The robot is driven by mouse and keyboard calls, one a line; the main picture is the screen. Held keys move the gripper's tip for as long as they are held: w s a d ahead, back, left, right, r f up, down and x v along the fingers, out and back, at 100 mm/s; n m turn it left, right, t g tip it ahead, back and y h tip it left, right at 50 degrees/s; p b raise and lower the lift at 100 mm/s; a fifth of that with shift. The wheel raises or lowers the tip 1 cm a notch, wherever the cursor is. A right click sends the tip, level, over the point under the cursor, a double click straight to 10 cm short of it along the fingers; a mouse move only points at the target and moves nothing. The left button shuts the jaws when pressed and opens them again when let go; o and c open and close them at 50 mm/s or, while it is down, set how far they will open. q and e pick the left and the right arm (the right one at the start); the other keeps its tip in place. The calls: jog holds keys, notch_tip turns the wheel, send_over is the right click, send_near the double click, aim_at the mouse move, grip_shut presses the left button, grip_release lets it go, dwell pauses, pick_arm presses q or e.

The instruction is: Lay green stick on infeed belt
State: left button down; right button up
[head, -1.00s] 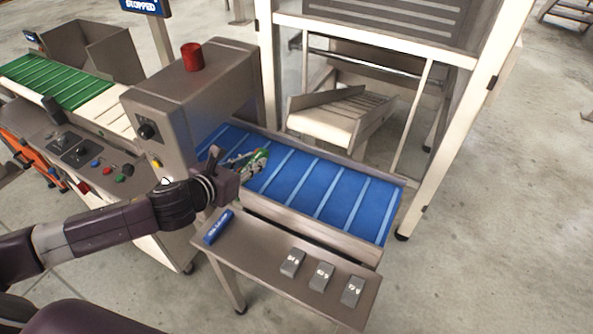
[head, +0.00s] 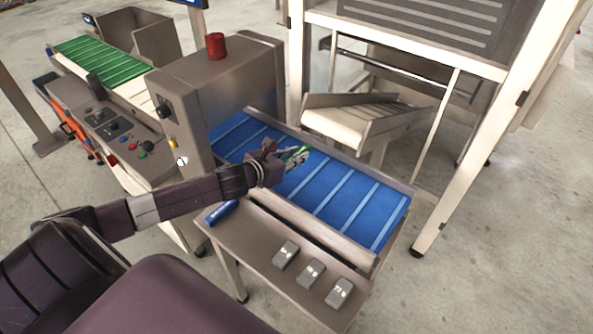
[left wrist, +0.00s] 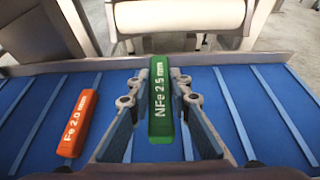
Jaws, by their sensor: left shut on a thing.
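The green stick (left wrist: 159,105), marked "NFe 2.5 mm", is between the fingers of my left gripper (left wrist: 160,118) in the left wrist view. The gripper is shut on it. In the head view my left gripper (head: 293,160) is over the blue infeed belt (head: 345,200), with part of the green stick (head: 301,152) showing at its tips. The belt also shows in the left wrist view (left wrist: 265,110). I cannot tell whether the stick touches the belt. My right gripper is not in view.
An orange stick (left wrist: 79,118), marked "Fe 2.0 mm", lies on the belt left of my gripper. A blue stick (head: 222,212) and several grey blocks (head: 311,271) are on the front shelf (head: 262,236). The grey detector housing (head: 225,85) stands left of the gripper.

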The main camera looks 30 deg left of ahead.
aim_at(296, 176)
pick_arm(q)
notch_tip(296, 176, down, 2)
jog(key=shift+f, duration=0.2)
notch_tip(296, 176, down, 4)
jog(key=shift+r, duration=0.1)
jog(key=shift+f, duration=0.2)
jog(key=shift+f+b, duration=0.15)
jog(key=shift+b, duration=0.15)
jog(key=c, duration=1.8)
grip_release()
jog(key=shift+o, duration=0.2)
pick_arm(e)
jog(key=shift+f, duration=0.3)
